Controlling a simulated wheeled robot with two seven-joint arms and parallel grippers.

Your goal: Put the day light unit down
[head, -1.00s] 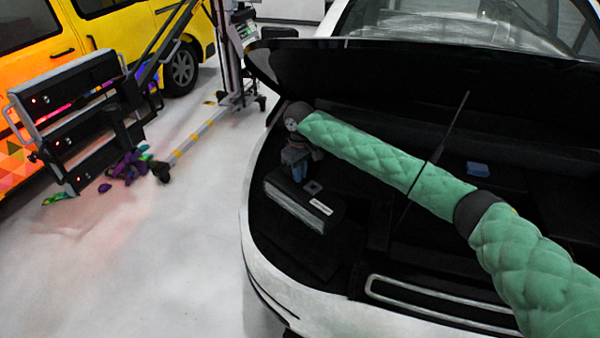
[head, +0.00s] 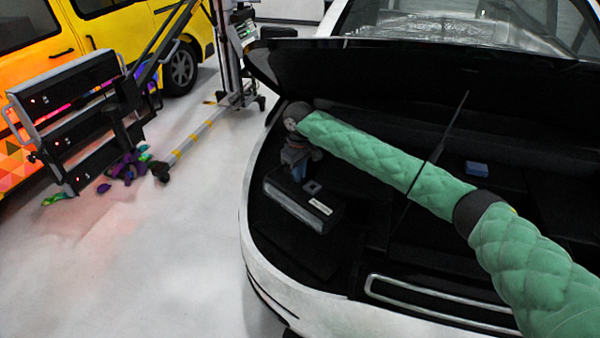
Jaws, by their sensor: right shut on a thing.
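The day light unit (head: 303,203) is a dark box with a small white label on its side. It is in the open front compartment of the white car (head: 262,262), near the left rim. My right gripper (head: 300,172) is at the end of the green padded arm, pointing down at the unit's rear left part. It is shut on the unit; the fingertips are partly hidden. I cannot tell whether the unit's underside touches the compartment floor. My left gripper is not in view.
A raised hood (head: 420,75) stands behind the compartment. A thin dark rod (head: 437,150) rises across my right arm. A small blue block (head: 477,169) lies to the right.

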